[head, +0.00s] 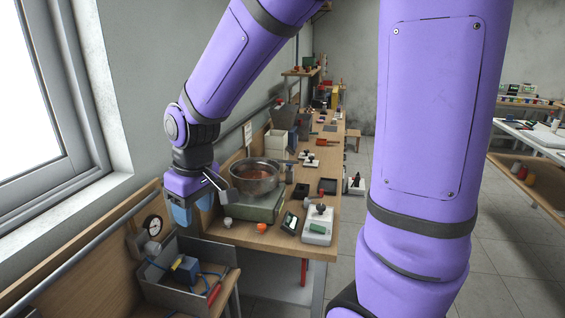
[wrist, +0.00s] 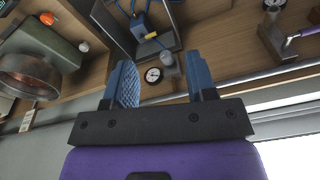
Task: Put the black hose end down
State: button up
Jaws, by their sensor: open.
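My gripper (head: 191,211) hangs at the left wall above the near end of the bench, over the grey bin's back area. In the wrist view my gripper (wrist: 160,72) is open, its two blue fingers wide apart with nothing held between them. The device also shows in the wrist view (wrist: 141,25), beyond the fingertips. I cannot make out a black hose end in either view.
A round gauge (head: 153,226) is mounted by the wall, close to my gripper. A metal pot (head: 254,181) stands on a green base (head: 252,206) to the right. A white scale-like device (head: 318,225) is at the bench edge.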

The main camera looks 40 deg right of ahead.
jog(key=s+d+r+m+t, duration=0.1)
jog(key=s+d+r+m, duration=0.1)
jog(key=s+d+r, duration=0.2)
jog(key=s+d+r+m+t+h, duration=0.1)
jog(key=s+d+r, duration=0.3)
jog(key=s+r, duration=0.4)
jog(key=s+m+t, duration=0.1)
jog(key=s, duration=0.4)
jog(key=shift+d+r+t, duration=0.3)
jog(key=shift+r, duration=0.1)
